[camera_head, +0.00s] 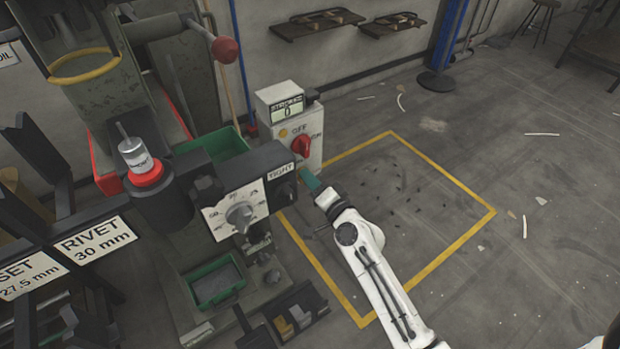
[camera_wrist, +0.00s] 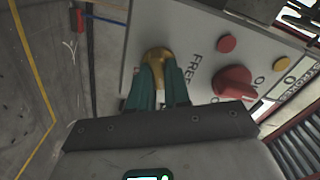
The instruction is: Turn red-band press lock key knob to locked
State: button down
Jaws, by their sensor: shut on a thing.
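A brass-yellow key knob (camera_wrist: 157,57) stands on the face of a light grey control box (camera_wrist: 210,50) in the wrist view. The word FREE is printed on the panel to its right. My gripper (camera_wrist: 157,85) has its green fingers shut on the knob, one on each side. In the head view my gripper (camera_head: 311,183) reaches the lower front of the control box (camera_head: 290,124), and the knob is hidden there. The press to the left has a red band (camera_head: 148,175) around its cylinder. The knob's exact angle is hard to tell.
A red rotary switch (camera_wrist: 234,84), marked OFF and ON in the head view, sits close to the knob. A black block labelled TIGHT (camera_head: 281,171) is just left of my gripper. Green bins (camera_head: 214,284) stand on the press.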

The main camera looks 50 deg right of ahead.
jog(key=m, duration=0.5)
jog(key=shift+f+p, duration=0.15)
jog(key=shift+p, duration=0.2)
dwell(0.4)
jog(key=c, duration=1.1)
grip_release()
jog(key=shift+s, duration=0.1)
jog(key=b+v, duration=0.1)
jog(key=v, duration=0.9)
jog(key=shift+s+b, duration=0.3)
jog(key=shift+b, duration=0.05)
jog(key=shift+a, duration=0.15)
